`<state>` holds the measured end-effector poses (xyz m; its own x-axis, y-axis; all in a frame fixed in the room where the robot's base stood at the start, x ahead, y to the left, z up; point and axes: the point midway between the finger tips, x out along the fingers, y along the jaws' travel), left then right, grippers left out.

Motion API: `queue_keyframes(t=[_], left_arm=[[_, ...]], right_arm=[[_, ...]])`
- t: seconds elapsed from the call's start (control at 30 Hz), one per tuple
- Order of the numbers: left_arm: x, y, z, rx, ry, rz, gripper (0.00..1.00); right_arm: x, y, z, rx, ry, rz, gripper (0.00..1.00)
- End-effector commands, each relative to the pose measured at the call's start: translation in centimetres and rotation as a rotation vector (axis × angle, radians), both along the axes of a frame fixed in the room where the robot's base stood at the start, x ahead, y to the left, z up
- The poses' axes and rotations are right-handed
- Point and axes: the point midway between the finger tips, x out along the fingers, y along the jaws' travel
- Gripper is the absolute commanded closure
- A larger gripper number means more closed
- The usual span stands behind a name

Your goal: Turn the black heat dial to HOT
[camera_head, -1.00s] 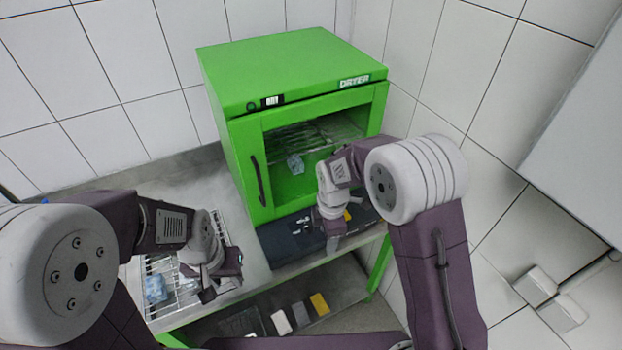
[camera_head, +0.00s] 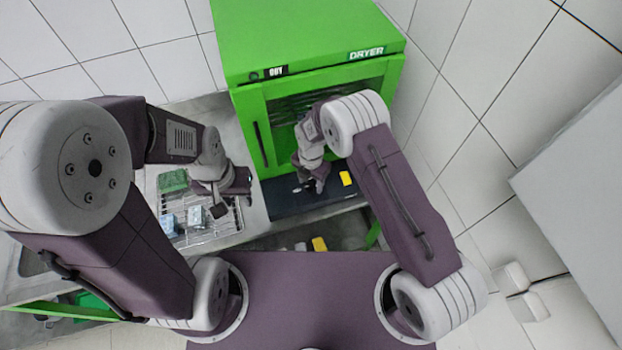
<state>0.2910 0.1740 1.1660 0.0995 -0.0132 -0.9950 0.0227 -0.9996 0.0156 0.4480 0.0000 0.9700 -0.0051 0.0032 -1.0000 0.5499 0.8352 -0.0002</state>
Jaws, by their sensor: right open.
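The green dryer (camera_head: 310,40) stands against the wall. A small dark round mark (camera_head: 254,76) is on its front beside the display (camera_head: 275,71); I cannot tell whether this is the heat dial. A dark panel (camera_head: 330,196) lies in front of the dryer, and I make out no dial on it. My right gripper (camera_head: 306,187) is open, low over this panel, in front of the dryer door, and partly hides it. My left gripper (camera_head: 232,196) is over the wire rack (camera_head: 205,238), far from the dryer's front marks; its jaw gap is unclear.
Blue-white pieces (camera_head: 195,218) and a green piece (camera_head: 173,181) are on or by the rack. A yellow block (camera_head: 345,178) sits on the dark panel, close right of my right gripper. The dryer's black handle (camera_head: 259,144) is on the door's left side.

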Motion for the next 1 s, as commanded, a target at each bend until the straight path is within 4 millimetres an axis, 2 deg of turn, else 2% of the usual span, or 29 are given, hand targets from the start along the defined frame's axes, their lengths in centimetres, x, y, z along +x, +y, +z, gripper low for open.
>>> queue_keyframes(t=[0.27,0.47,0.77,1.0], left_arm=[[0.0,0.0,0.1,0.0,0.0,0.0,0.64],[0.0,0.0,0.1,0.0,0.0,0.0,0.64],[0.0,0.0,-0.1,0.0,0.0,0.0,0.64],[0.0,0.0,-0.9,0.0,0.0,0.0,0.64]], right_arm=[[0.0,0.0,-0.4,0.0,-0.001,0.0,0.48],[0.0,0.0,-0.4,0.0,-0.001,0.0,1.0],[0.1,0.0,-0.4,0.001,-0.003,-0.013,1.0],[0.1,0.0,-0.5,0.0,-0.002,-0.116,1.0]])
